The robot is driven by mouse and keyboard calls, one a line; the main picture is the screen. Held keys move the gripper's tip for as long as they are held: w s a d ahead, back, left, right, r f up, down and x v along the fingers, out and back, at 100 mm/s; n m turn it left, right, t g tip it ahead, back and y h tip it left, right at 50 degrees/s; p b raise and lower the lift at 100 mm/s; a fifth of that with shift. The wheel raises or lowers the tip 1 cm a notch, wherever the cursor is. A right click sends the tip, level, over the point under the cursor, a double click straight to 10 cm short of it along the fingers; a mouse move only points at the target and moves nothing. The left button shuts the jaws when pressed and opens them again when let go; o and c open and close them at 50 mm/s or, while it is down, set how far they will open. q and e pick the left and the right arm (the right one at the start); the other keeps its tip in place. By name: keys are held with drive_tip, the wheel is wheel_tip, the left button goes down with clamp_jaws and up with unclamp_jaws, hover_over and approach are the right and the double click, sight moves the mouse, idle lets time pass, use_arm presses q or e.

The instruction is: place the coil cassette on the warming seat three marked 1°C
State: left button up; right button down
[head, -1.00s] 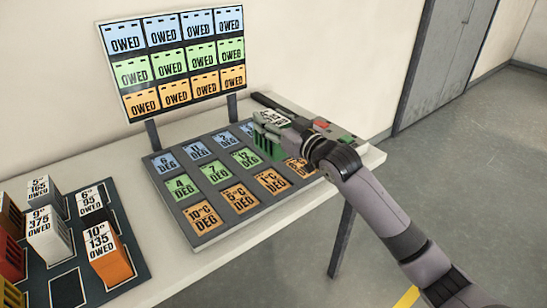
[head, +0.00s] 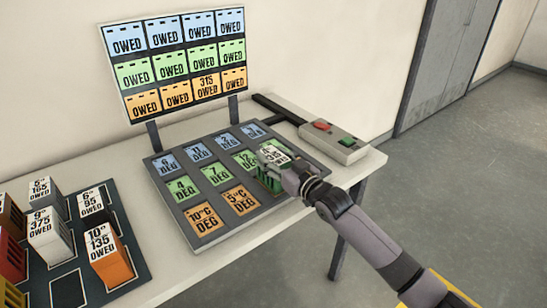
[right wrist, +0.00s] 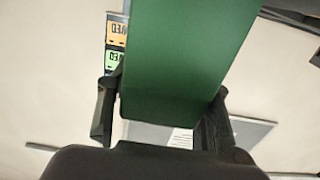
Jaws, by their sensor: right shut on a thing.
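The coil cassette is green with a white label on top (head: 274,153). It stands upright at the right part of the dark seat panel (head: 217,231), over the place of the orange 1°C seat, which it and my gripper hide. I cannot tell whether its base touches the panel. My right gripper (head: 272,180) is shut on the cassette. In the right wrist view the cassette's green side (right wrist: 185,60) is between the two dark fingers. The 5°C seat (head: 240,200) and 10°C seat (head: 203,218) show empty to the left. My left gripper is not in view.
A board (head: 176,60) with blue, green and orange tiles stands behind; one orange tile reads 315 OWED. A grey box with red and green buttons (head: 336,140) lies at the right. A dark rack (head: 125,270) with several cassettes is at the left.

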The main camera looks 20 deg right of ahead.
drive_tip(key=shift+r, duration=0.1)
drive_tip(key=c, duration=0.8)
unclamp_jaws()
drive_tip(key=shift+f, duration=0.25)
drive_tip(key=shift+r, duration=0.25)
drive_tip(key=b+v, duration=0.1)
drive_tip(key=v, duration=1.1)
